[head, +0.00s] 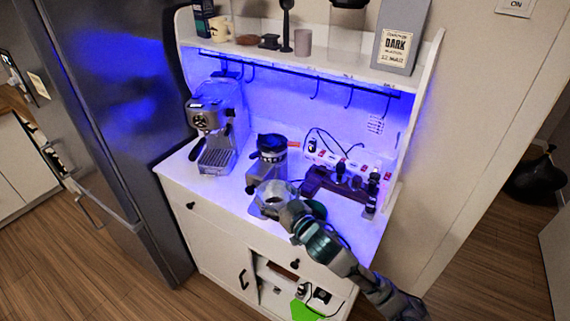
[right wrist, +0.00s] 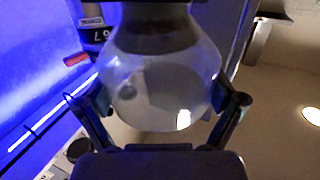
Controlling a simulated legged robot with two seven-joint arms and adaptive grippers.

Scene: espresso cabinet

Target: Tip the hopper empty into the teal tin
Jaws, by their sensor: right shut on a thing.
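The hopper (right wrist: 150,85) is a clear, rounded vessel with a dark collar at the top of the right wrist view. My right gripper (right wrist: 165,105) is shut on it, one finger on each side. In the head view the hopper (head: 268,192) is a pale, see-through shape at my right gripper (head: 275,197), in front of the grinder. I cannot make out beans inside it. A dark green-teal round thing (head: 317,208) shows partly behind my right wrist; it may be the teal tin, but most of it is hidden. My left gripper is out of view.
The grinder (head: 267,165) stands on the white counter, right of the espresso machine (head: 215,125). A dark rack with tools (head: 335,187) and a power strip (head: 345,163) with cables lie to the right. A shelf with hooks hangs above. The counter's front left is clear.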

